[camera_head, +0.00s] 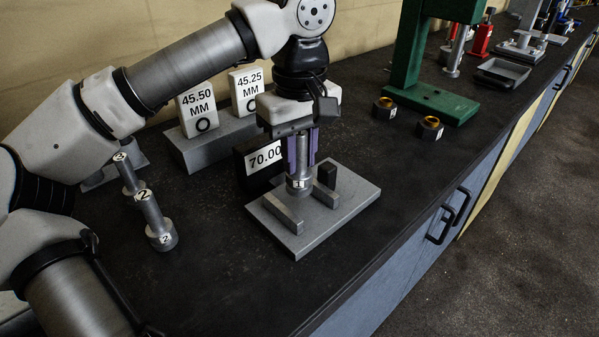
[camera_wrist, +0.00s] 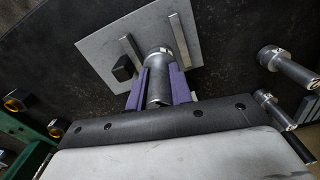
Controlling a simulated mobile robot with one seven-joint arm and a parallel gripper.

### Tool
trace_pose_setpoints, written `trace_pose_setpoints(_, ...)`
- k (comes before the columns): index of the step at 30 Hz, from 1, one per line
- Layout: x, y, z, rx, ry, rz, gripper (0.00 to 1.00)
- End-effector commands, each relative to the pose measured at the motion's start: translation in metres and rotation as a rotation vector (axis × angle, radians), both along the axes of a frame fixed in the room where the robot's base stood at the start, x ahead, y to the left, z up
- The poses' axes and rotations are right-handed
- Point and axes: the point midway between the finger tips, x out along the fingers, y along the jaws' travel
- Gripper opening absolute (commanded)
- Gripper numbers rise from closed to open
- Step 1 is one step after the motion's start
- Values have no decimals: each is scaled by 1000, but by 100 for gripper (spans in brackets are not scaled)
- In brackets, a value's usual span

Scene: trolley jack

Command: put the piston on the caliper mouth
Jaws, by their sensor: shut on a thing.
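The piston (camera_head: 299,185) is a grey metal cylinder with a wider foot marked 1 and a narrower stem. My gripper (camera_head: 301,164), with purple fingers, is shut on its stem from above. The piston is upright, foot down, over a flat grey plate (camera_head: 350,199); I cannot tell whether it touches. The plate carries a grey bar (camera_head: 284,214) and a black block (camera_head: 327,175), with the foot between them. No part is labelled as the caliper mouth. In the wrist view the piston (camera_wrist: 158,62) sits between both fingers, its foot over the plate (camera_wrist: 100,48).
Pieces marked 2 (camera_head: 161,236) and 3 stand at left. A 70.00 sign (camera_head: 263,157) is close behind the plate. Signs 45.50 (camera_head: 198,108) and 45.25 (camera_head: 245,91) stand on a grey block. A green press (camera_head: 432,99) and two brass-lined rings are at right. The front bench is clear.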

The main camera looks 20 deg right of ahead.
Motion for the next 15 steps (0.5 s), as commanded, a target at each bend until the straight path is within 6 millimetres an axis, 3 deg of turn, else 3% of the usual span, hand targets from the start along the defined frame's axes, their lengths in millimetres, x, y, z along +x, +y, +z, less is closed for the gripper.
trace_pose_setpoints(9, -1, 0, -38, 0, 2, 0, 0)
trace_pose_setpoints(15, 0, 0, -42, -2, 0, 0, 0)
